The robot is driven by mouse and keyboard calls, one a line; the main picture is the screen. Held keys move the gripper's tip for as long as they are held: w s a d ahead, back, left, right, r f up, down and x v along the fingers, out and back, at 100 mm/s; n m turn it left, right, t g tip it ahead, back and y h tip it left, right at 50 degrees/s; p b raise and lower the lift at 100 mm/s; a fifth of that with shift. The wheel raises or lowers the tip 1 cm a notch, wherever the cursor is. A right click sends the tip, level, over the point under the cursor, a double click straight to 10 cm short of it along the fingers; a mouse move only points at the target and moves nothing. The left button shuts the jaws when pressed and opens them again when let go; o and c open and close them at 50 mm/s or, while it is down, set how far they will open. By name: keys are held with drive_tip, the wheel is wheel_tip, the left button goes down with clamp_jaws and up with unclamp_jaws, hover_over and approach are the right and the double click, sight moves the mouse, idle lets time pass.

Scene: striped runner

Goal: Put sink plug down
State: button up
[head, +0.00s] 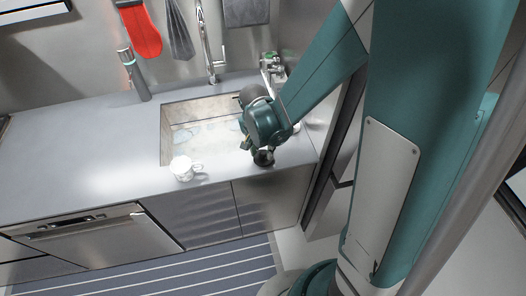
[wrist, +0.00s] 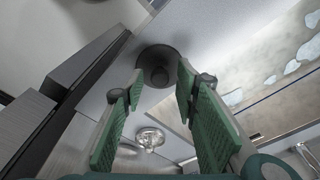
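The sink plug is a dark round piece with a small knob. In the head view the sink plug (head: 263,158) is on the grey counter near its front edge, right of the sink, just below my gripper (head: 254,148). In the wrist view the plug (wrist: 158,56) lies just beyond the fingertips, its knob between them. My gripper (wrist: 160,76) has its green-padded fingers apart, with a gap visible on both sides of the knob. The gripper partly hides the plug in the head view.
The sink (head: 200,137) lies left of my gripper, with a tap (head: 210,55) behind it. A white cup (head: 182,168) stands at the sink's front left. A grey-green bottle (head: 134,76) stands at the back. The counter (head: 80,150) further left is clear.

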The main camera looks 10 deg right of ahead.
wheel_tip(320, 180, up, 11)
drive_tip(key=s+a, duration=0.1)
drive_tip(key=shift+f+p, duration=0.2)
drive_tip(key=shift+p, duration=0.2)
idle(0.3)
drive_tip(key=shift+s+r, duration=0.1)
idle(0.6)
wheel_tip(320, 180, up, 10)
drive_tip(key=n+t, duration=0.3)
drive_tip(key=n, duration=0.1)
hover_over(261, 161)
drive_tip(key=s+d, duration=0.5)
drive_tip(key=s+d+r+n+t+y, duration=0.1)
drive_tip(key=s+d+r+n+t, duration=0.2)
drive_tip(key=s+r+n, duration=0.2)
drive_tip(key=shift+s+d+r, duration=0.15)
drive_tip(key=shift+s+r, duration=0.75)
drive_tip(key=shift+s, duration=0.4)
